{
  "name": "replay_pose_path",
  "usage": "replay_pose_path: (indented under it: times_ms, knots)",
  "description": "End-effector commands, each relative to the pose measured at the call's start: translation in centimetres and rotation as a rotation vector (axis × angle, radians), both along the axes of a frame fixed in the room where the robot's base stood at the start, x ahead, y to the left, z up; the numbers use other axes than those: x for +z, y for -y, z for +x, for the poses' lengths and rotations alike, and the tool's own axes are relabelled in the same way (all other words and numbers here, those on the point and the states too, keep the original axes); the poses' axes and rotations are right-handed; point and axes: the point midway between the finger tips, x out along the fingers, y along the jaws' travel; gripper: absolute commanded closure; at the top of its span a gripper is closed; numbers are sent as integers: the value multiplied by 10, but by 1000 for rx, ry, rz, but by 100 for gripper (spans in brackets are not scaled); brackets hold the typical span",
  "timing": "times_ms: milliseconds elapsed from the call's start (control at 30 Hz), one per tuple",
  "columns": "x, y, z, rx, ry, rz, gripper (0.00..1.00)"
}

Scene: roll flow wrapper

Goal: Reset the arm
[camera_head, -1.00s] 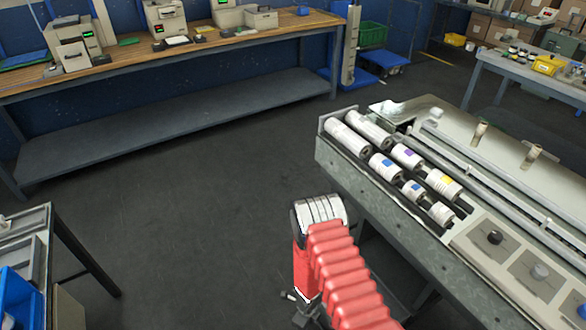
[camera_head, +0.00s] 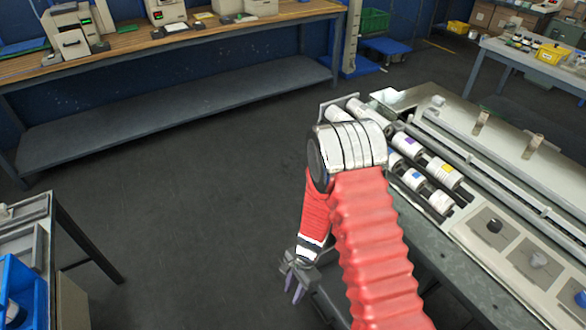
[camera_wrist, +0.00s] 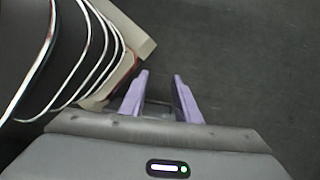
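My red-sleeved arm is bent, with its silver elbow joint raised in front of the wrapper machine in the head view. My gripper (camera_head: 295,295) hangs at the end of the forearm, pointing down over the dark floor. Its two purple fingers also show in the wrist view (camera_wrist: 161,76), with a clear gap between them and nothing held. The wrist view also shows part of my own arm at the upper left and bare floor beyond the fingers.
The flow wrapper (camera_head: 440,255) stands to the right, with several labelled rolls (camera_head: 408,145) partly hidden by my elbow. A workbench (camera_head: 180,45) runs along the back. A blue bin (camera_head: 22,290) is at the lower left. The floor (camera_head: 190,190) between is clear.

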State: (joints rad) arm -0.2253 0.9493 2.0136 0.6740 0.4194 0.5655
Motion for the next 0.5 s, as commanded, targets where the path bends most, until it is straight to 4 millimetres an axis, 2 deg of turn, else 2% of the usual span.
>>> replay_pose_path:
  times_ms: [100, 500]
  knots:
    - [31, 2, 3, 93, 23, 28, 71]
    - [124, 15, -1, 381, 93, 87, 71]
